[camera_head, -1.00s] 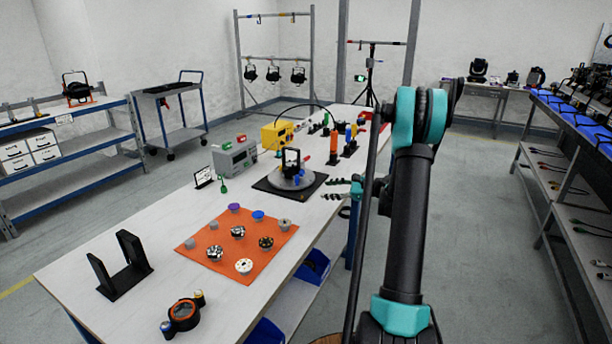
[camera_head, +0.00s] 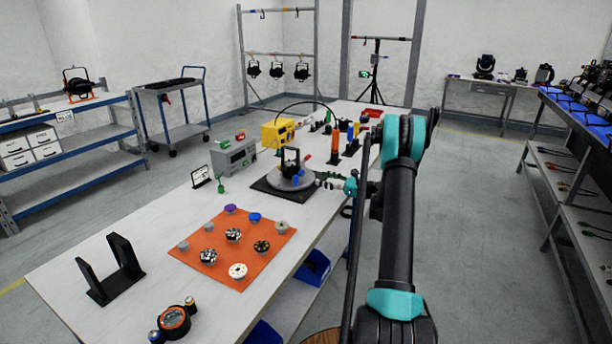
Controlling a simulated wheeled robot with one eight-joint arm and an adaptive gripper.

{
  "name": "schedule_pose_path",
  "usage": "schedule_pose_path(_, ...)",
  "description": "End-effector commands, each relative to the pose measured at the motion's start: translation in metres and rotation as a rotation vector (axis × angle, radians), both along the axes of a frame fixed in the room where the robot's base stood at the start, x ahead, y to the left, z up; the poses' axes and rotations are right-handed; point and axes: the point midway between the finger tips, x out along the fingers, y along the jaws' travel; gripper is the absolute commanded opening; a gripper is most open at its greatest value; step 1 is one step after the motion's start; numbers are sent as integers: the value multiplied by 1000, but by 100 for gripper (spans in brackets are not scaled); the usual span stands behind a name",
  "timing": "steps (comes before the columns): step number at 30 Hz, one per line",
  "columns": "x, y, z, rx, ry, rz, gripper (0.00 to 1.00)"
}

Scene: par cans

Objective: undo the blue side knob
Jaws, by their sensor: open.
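A black fixture (camera_head: 291,160) stands upright on a grey round plate (camera_head: 281,187) over a dark square base. A small blue spot shows low on the fixture's right side (camera_head: 297,180); it is too small to tell whether it is the blue side knob. My gripper (camera_head: 322,180) is at the right edge of the round plate, beside the fixture, with its dark fingers open and pointing left. I cannot tell whether a finger touches anything. A separate loose blue knob (camera_head: 254,217) sits on the orange mat (camera_head: 205,267).
Several other knobs and discs sit on the mat. A black stand (camera_head: 112,270) and a round orange-ringed part (camera_head: 174,322) are at the near end of the white table. A grey box (camera_head: 235,157) and a yellow box (camera_head: 277,134) stand behind the plate. Several upright tools (camera_head: 336,140) stand further back.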

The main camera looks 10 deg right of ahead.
Motion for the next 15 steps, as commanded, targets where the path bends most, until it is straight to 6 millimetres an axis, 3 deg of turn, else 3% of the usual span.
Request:
schedule_pose_path(7,29,41,0,0,0,4,48)
schedule_pose_path(15,50,69,0,-1,-1,1,48)
